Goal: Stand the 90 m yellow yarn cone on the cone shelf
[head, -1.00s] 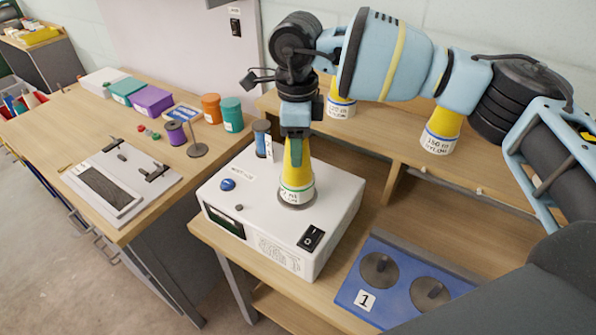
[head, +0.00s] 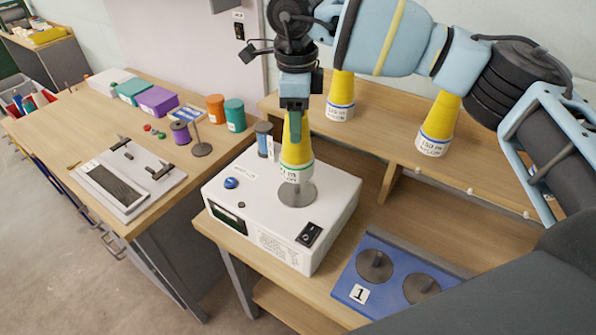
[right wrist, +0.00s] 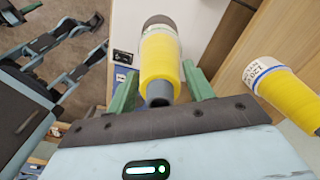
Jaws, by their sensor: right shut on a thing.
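A yellow yarn cone (head: 297,153) with a white, green-edged label hangs upright in my right gripper (head: 295,122), just above the round grey plate (head: 290,194) of a white scale-like box. The label's number is too small to read surely. In the right wrist view the cone (right wrist: 160,65) sits between the green fingers of the gripper (right wrist: 160,88). A wooden shelf (head: 385,126) behind the box carries two other yellow cones, one on the left (head: 340,90) and one on the right (head: 438,128).
The white box (head: 280,222) has a switch and a blue knob. A blue two-disc stand marked 1 (head: 385,275) lies at lower right. A side table (head: 75,135) at left holds spools, tins and boxes. Bare shelf shows between the two standing cones.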

